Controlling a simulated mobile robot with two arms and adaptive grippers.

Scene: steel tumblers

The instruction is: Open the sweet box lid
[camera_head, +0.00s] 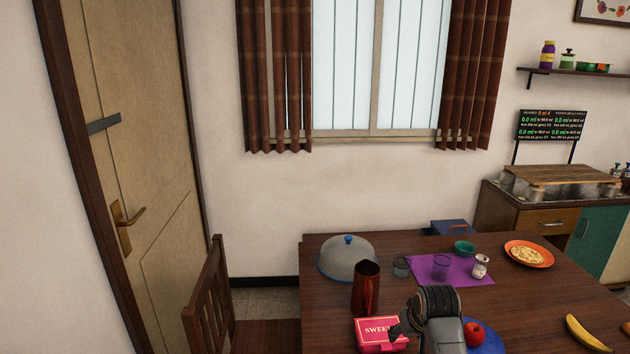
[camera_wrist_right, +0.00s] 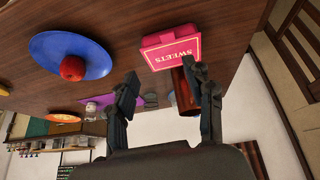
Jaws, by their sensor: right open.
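The sweet box (camera_head: 377,335) is pink with a "SWEETS" label and sits at the front of the wooden table. Its lid appears closed. It also shows in the right wrist view (camera_wrist_right: 171,48), beyond my fingertips. My right gripper (camera_head: 405,330) is at the box's right side in the head view, partly covering it. In the right wrist view the right gripper (camera_wrist_right: 163,78) has its two fingers spread apart with nothing between them. Whether a finger touches the box I cannot tell. My left gripper is in neither view.
A copper-brown tumbler (camera_head: 366,288) stands just behind the box. A blue plate (camera_head: 492,342) with a red apple (camera_head: 474,333) lies to the right. A domed cover (camera_head: 346,260), purple mat (camera_head: 428,262) and pizza plate (camera_head: 528,253) are farther back. A banana (camera_head: 585,333) lies at right.

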